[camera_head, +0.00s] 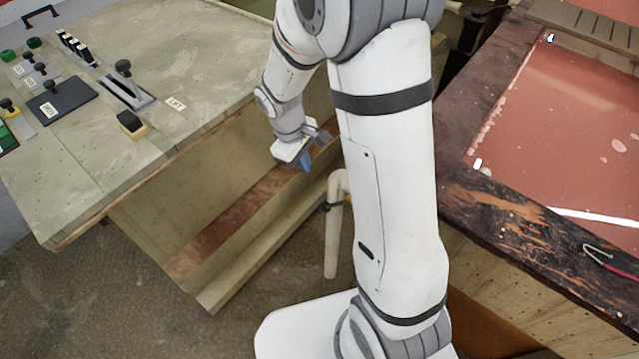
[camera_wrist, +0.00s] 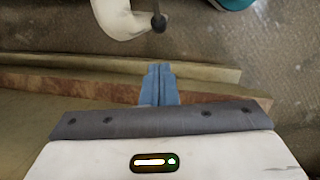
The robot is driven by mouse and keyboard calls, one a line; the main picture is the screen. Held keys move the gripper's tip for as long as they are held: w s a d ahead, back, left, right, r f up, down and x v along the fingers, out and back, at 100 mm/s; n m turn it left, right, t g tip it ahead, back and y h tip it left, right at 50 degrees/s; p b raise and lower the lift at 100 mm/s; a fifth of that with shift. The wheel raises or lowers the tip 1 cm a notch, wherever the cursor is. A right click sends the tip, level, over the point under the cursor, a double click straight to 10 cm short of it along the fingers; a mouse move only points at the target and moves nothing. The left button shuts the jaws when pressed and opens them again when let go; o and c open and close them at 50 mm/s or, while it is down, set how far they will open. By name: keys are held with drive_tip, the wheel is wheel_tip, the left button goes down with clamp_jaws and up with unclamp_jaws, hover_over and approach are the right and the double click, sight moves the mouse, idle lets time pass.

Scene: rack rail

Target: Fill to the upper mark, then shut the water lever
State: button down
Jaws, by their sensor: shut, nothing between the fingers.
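A cream pipe (camera_head: 341,190) with a bent top stands beside the trough, partly hidden by my arm. A small dark handle (camera_head: 326,207) sticks out from it; I cannot tell for sure that this is the water lever. The wrist view shows the pipe's bend (camera_wrist: 118,18) and a dark round-tipped knob (camera_wrist: 159,22) at the top. A pale trough (camera_head: 235,262) with a reddish-brown strip runs below the console. My gripper (camera_head: 306,163), with blue fingers, is over the trough, shut and empty, apart from the pipe. It also shows in the wrist view (camera_wrist: 158,70). No upper mark or water is discernible.
A console (camera_head: 190,65) with several black-knobbed levers and a label stands at the left. A worn bench (camera_head: 500,205) with a reddish panel and red-handled pliers (camera_head: 610,262) stands at the right. Bare floor (camera_head: 90,300) lies at the lower left.

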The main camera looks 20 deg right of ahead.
drive_tip(key=f, duration=0.1)
drive_tip(key=b, duration=0.1)
hover_over(327, 205)
drive_tip(key=w+a, duration=0.2)
drive_tip(key=a, duration=0.2)
wheel_tip(327, 205, down, 10)
drive_tip(key=shift+s+d+f, duration=0.3)
drive_tip(key=shift+s+d, duration=0.05)
drive_tip(key=shift+d, duration=0.2)
drive_tip(key=shift+s+d+f, duration=0.25)
drive_tip(key=shift+s+d, duration=0.05)
drive_tip(key=shift+d, duration=0.25)
drive_tip(key=shift+s+d+f, duration=0.3)
drive_tip(key=shift+d+f, duration=0.05)
drive_tip(key=shift+d, duration=0.1)
